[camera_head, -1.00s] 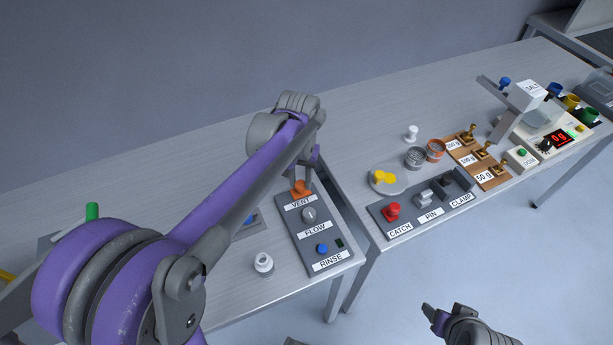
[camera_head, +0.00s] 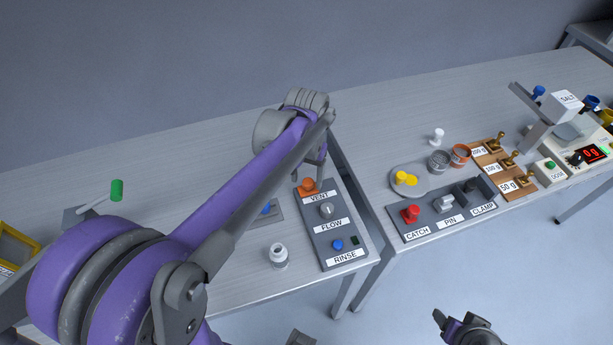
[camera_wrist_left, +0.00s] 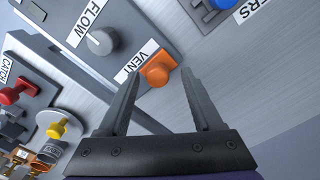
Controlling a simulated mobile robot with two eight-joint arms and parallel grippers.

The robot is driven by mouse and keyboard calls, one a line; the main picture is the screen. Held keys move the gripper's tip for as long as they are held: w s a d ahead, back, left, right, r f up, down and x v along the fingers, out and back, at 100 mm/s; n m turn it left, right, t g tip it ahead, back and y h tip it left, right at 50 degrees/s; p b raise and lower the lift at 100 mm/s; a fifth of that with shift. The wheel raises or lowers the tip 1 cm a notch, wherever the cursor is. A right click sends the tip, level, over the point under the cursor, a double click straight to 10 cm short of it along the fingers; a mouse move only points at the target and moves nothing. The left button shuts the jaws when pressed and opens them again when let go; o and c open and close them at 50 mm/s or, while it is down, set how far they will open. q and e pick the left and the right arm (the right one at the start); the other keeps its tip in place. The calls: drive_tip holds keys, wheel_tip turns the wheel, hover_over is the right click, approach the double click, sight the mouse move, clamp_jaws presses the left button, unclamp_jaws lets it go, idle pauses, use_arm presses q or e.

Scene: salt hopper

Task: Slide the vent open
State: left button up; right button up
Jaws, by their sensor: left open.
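The orange vent knob (camera_head: 308,186) sits at the far end of a grey panel (camera_head: 349,223), above the VENT label. In the left wrist view the vent knob (camera_wrist_left: 157,73) lies just beyond and between my left gripper's open fingers (camera_wrist_left: 160,92), apart from both. In the head view my left gripper (camera_head: 316,174) is at the vent end of the panel, largely hidden by its own arm. My right gripper (camera_head: 450,325) is at the lower right, away from the panel and over the floor; its fingers are only partly shown.
The panel also holds a grey FLOW knob (camera_head: 327,210) and a blue RINSE button (camera_head: 337,244). A second panel with a red CATCH knob (camera_head: 410,213) lies across a gap between tables.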

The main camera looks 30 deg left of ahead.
sight(306, 182)
use_arm(q)
wheel_tip(306, 182, up, 11)
drive_tip(key=shift+f+p, duration=0.2)
drive_tip(key=shift+p, duration=0.2)
use_arm(e)
drive_tip(key=shift+w+r, duration=0.1)
drive_tip(key=shift+r, duration=0.45)
use_arm(q)
drive_tip(key=shift+s+f, duration=0.1)
